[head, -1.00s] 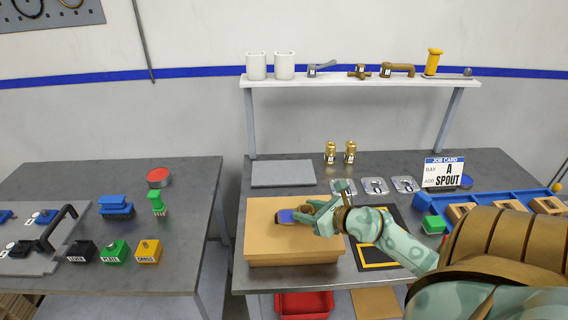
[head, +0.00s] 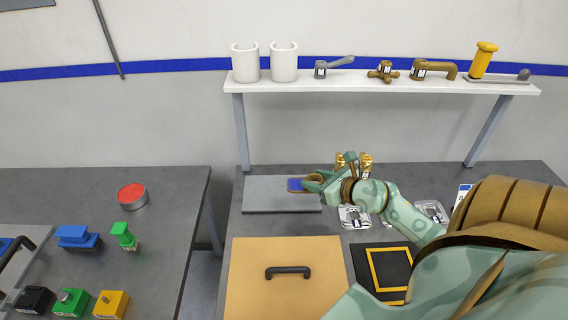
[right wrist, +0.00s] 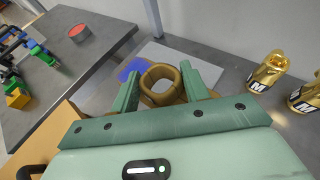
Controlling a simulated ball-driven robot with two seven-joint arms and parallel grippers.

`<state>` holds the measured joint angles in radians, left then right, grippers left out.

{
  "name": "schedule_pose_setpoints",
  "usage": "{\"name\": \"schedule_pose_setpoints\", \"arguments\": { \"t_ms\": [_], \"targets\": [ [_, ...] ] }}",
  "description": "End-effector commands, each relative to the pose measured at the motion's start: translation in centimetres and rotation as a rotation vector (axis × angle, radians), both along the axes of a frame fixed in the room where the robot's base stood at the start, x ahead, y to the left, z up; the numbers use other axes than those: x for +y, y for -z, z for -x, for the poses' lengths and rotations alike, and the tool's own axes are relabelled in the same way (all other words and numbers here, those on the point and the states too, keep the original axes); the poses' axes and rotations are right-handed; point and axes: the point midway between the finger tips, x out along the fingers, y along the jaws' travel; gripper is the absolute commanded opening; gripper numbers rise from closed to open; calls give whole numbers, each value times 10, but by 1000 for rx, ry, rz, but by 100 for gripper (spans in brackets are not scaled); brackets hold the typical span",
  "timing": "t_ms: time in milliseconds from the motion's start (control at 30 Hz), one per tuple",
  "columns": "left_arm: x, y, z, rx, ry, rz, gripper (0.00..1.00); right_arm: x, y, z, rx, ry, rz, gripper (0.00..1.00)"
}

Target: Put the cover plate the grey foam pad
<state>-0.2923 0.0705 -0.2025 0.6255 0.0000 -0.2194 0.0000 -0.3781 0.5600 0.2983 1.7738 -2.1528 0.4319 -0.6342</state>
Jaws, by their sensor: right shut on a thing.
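The cover plate (head: 295,185) shows as a small blue piece with a brown edge, at the tip of my right gripper (head: 314,183). My right gripper is shut on it, over the right part of the grey foam pad (head: 262,195). In the right wrist view, a brown ring sits between the fingers (right wrist: 160,78), with the blue face of the cover plate (right wrist: 131,68) just beyond. The pad (right wrist: 183,56) lies behind it there. I cannot tell whether the plate touches the pad. My left gripper is not in view.
A tan box (head: 250,262) with a black handle (head: 288,271) stands in front of the pad. Gold canisters (right wrist: 268,72) and clear-looking trays (head: 353,217) are to the right. A white shelf (head: 385,82) with fittings spans the back. The pad's left part is clear.

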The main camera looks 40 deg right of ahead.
Motion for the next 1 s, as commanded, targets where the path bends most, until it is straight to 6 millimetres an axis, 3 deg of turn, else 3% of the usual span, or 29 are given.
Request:
{"name": "schedule_pose_setpoints", "arguments": {
  "t_ms": [367,500,767,1000],
  "targets": [
    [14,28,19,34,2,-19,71,4,42,-91,-4,1,-1,13],
    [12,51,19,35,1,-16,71,5,74,-111,-1,1,-1,13],
    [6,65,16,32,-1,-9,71,5,93,-129,-1,1,0,13],
    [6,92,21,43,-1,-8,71,6,129,-135,1,0,-1,13]
  ]
}}
